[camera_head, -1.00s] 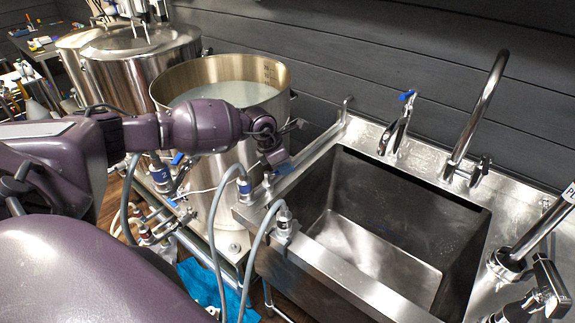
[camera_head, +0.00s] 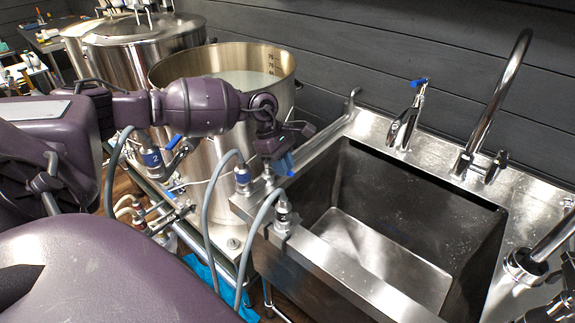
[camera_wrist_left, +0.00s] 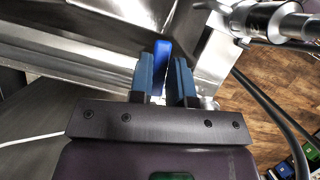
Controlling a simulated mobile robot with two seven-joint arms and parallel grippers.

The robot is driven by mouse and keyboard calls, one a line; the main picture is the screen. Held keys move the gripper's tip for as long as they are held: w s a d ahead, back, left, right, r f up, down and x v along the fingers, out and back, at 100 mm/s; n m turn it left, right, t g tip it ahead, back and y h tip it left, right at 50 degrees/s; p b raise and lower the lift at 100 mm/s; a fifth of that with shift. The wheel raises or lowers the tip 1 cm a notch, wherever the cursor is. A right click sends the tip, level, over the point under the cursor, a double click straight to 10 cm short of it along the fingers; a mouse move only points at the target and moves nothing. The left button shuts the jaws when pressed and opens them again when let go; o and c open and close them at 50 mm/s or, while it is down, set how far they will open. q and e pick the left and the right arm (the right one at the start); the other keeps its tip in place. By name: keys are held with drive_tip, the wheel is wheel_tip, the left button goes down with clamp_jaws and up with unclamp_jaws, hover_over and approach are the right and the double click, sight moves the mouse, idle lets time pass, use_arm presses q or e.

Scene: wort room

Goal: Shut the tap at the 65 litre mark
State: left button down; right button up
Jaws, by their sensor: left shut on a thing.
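The open steel kettle (camera_head: 215,155) stands left of the sink, with pale cloudy liquid (camera_head: 238,79) inside. Dark level marks (camera_head: 271,63) run down its inner wall; the small figures near the top are hard to read, and I cannot tell the exact level. My left gripper (camera_head: 282,160) is at the kettle's right side, by the sink's left edge. In the left wrist view, my left gripper (camera_wrist_left: 166,80) is shut on a blue tap lever (camera_wrist_left: 162,55) between its blue fingers. The tap's body is mostly hidden. My right gripper is not in view.
The steel sink (camera_head: 340,255) is empty, with a tall curved spout (camera_head: 497,95) and a smaller blue-handled faucet (camera_head: 404,125) behind it. Grey hoses (camera_head: 207,215) loop in front of the kettle. A lidded kettle (camera_head: 143,60) stands behind on the left.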

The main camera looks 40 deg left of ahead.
use_arm(q)
drive_tip(key=shift+s+m+g+b, duration=0.4)
drive_tip(key=shift+m, duration=0.6)
drive_tip(key=c, duration=1.1)
unclamp_jaws()
drive_tip(key=shift+o, duration=0.2)
drive_tip(key=shift+r, duration=0.15)
drive_tip(key=v, duration=1)
drive_tip(key=shift+r, duration=0.3)
